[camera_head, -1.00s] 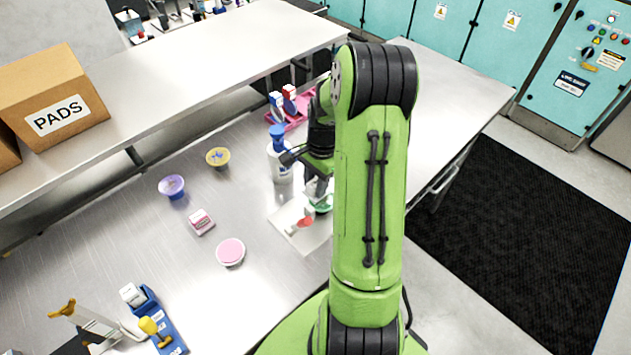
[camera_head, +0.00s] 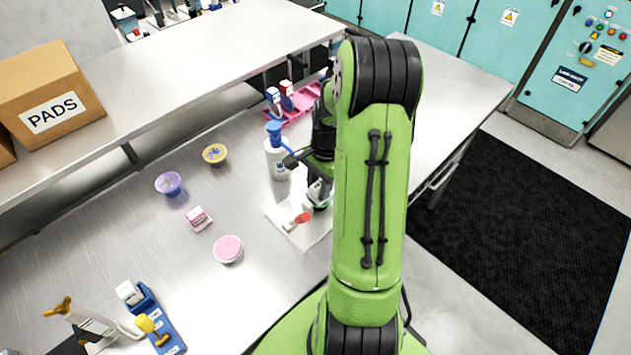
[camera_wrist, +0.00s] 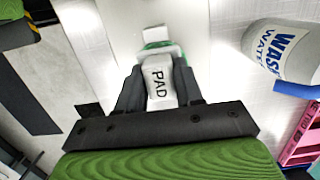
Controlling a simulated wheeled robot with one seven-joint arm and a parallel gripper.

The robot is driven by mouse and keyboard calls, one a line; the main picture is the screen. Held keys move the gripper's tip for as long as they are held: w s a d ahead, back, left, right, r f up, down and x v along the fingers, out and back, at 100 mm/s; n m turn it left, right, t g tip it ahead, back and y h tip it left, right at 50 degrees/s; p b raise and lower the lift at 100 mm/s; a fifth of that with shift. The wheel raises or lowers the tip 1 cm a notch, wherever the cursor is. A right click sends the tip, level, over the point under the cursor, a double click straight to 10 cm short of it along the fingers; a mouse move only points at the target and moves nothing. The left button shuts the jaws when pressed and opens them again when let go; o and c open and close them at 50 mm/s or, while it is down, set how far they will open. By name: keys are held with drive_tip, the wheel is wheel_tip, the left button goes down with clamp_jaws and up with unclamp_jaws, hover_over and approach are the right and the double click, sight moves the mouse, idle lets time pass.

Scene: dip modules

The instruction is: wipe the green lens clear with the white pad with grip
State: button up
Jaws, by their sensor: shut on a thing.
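My gripper (camera_wrist: 159,88) is shut on the white pad with grip (camera_wrist: 160,85), which is marked PAD in the wrist view. The green lens (camera_wrist: 158,45) shows as a green strip just beyond the pad, mostly hidden behind it. Whether pad and lens touch, I cannot tell. In the head view my gripper (camera_head: 318,188) points down over a white mat (camera_head: 316,234), and a little of the green lens (camera_head: 317,206) shows under it. My arm hides part of this area.
A white wash bottle with a blue top (camera_head: 277,160) stands close beside my gripper. A red-ended item (camera_head: 303,218) lies on the mat. Purple (camera_head: 168,184), yellow (camera_head: 215,154) and pink (camera_head: 229,249) round pieces stand to the left. A pink rack (camera_head: 300,106) is behind.

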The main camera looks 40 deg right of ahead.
drive_tip(key=shift+s+f, duration=0.1)
drive_tip(key=shift+s, duration=0.9)
drive_tip(key=shift+w+d+r, duration=0.1)
drive_tip(key=shift+d+r, duration=0.1)
drive_tip(key=shift+d, duration=0.1)
drive_tip(key=shift+w+a+f+p, duration=0.1)
drive_tip(key=shift+w+p, duration=0.35)
drive_tip(key=shift+w, duration=1.55)
drive_tip(key=shift+f, duration=0.15)
drive_tip(key=shift+s+a+f+b, duration=0.15)
drive_tip(key=shift+s+b, duration=0.25)
drive_tip(key=shift+s, duration=1.85)
drive_tip(key=shift+w+d+r, duration=0.15)
drive_tip(key=shift+d+r, duration=0.1)
drive_tip(key=shift+r, duration=0.05)
drive_tip(key=shift+w+f+p, duration=0.1)
drive_tip(key=shift+w+p, duration=0.45)
drive_tip(key=shift+w, duration=1.5)
